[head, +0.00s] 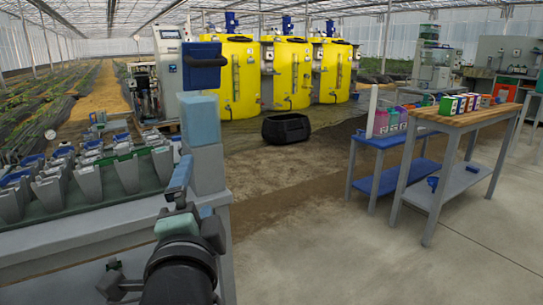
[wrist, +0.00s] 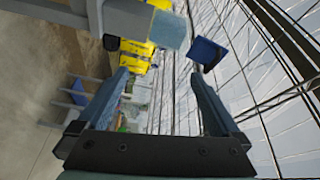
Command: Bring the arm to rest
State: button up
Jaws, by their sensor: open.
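My gripper (head: 181,170) is in the lower left middle of the head view, at the right end of the grey bench, in front of a grey post. In the wrist view my gripper (wrist: 158,78) has its two blue-grey fingers wide apart, with nothing between them. The fingers appear tilted upward. My dark wrist and forearm fill the bottom middle of the head view.
A pale blue block (head: 200,121) and a dark blue box-like part (head: 203,66) rise close beyond my gripper. The grey bench (head: 90,234) carries rows of grey holders. A wooden-topped table (head: 455,118) stands right; open floor lies between.

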jog(key=s+d+r+n+t+h+p, duration=0.1)
jog(key=s+d+r+n+t, duration=0.3)
jog(key=r, duration=0.5)
jog(key=s+d+r+n+t+h+p, duration=0.1)
jog(key=s+d+r+n+t, duration=0.1)
jog(key=s+d+r+n, duration=0.45)
jog(key=s+d+r+n+t+h+p, duration=0.1)
jog(key=s+r+n+t, duration=0.4)
jog(key=r, duration=0.6)
notch_tip(320, 180, up, 37)
jog(key=m+g+p, duration=0.1)
jog(key=p, duration=3.6)
jog(key=shift+a+g+p, duration=0.25)
jog(key=shift+g+p, duration=0.1)
jog(key=shift+g, duration=0.05)
jog(key=shift+w+m, duration=0.1)
jog(key=shift+m, duration=0.15)
